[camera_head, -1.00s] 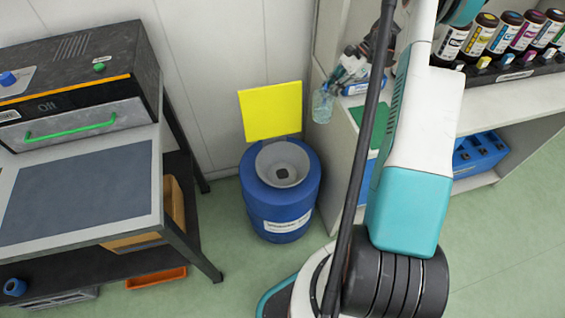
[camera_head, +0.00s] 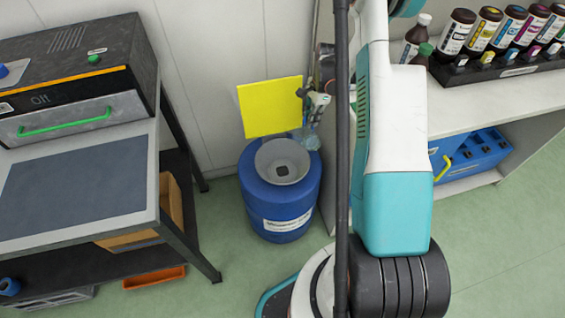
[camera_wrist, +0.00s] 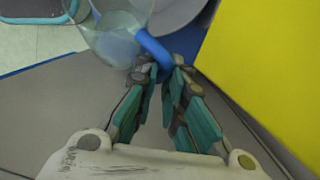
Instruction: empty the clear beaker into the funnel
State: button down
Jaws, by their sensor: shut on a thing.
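The clear beaker (camera_head: 310,136) hangs beside the right rim of the grey funnel (camera_head: 283,158) in the head view. The funnel sits on top of a blue drum (camera_head: 283,207). My gripper (camera_head: 318,98) is shut on the beaker's blue handle (camera_wrist: 153,49) in the wrist view. There the beaker (camera_wrist: 112,30) lies left of my fingers and partly overlaps the edge of the funnel (camera_wrist: 176,14). The beaker looks roughly upright. A pale tint shows in it, but I cannot tell how much liquid it holds.
A yellow panel (camera_head: 270,107) stands up behind the funnel. A shelf unit (camera_head: 470,105) with several ink bottles is at the right, with a blue bin (camera_head: 480,155) below. A workbench (camera_head: 80,190) stands at the left. Green floor is open around the drum.

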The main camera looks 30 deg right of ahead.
jog(key=shift+w+a+f+h, duration=0.15)
jog(key=shift+a+f+h, duration=0.15)
jog(key=shift+f, duration=0.2)
jog(key=shift+a+r+h, duration=0.15)
jog(key=shift+a+h, duration=0.2)
jog(key=shift+h, duration=0.35)
jog(key=shift+w+a+f+g+h, duration=0.1)
jog(key=shift+a+f+g+h, duration=0.1)
jog(key=shift+g+h, duration=0.25)
jog(key=shift+w+a+f+g+h, duration=0.1)
jog(key=shift+a+f+g+h, duration=0.15)
jog(key=shift+h, duration=0.55)
jog(key=shift+w+a+f+g+h, duration=0.1)
jog(key=shift+a+h, duration=0.25)
jog(key=shift+h, duration=0.4)
jog(key=shift+a+f+h, duration=0.1)
jog(key=shift+a+h, duration=0.15)
jog(key=shift+h, duration=0.15)
jog(key=shift+w+a+r+g+h, duration=0.2)
jog(key=shift+a+h, duration=0.2)
jog(key=shift+a, duration=0.15)
jog(key=shift+w+a+r+g+h, duration=0.1)
jog(key=shift+a+r+h, duration=0.1)
jog(key=shift+a+h, duration=0.25)
jog(key=shift+a, duration=0.2)
jog(key=shift+w+a+f+g+h+p, duration=0.15)
jog(key=shift+a+f+g+h+p, duration=0.2)
jog(key=shift+a+h, duration=0.35)
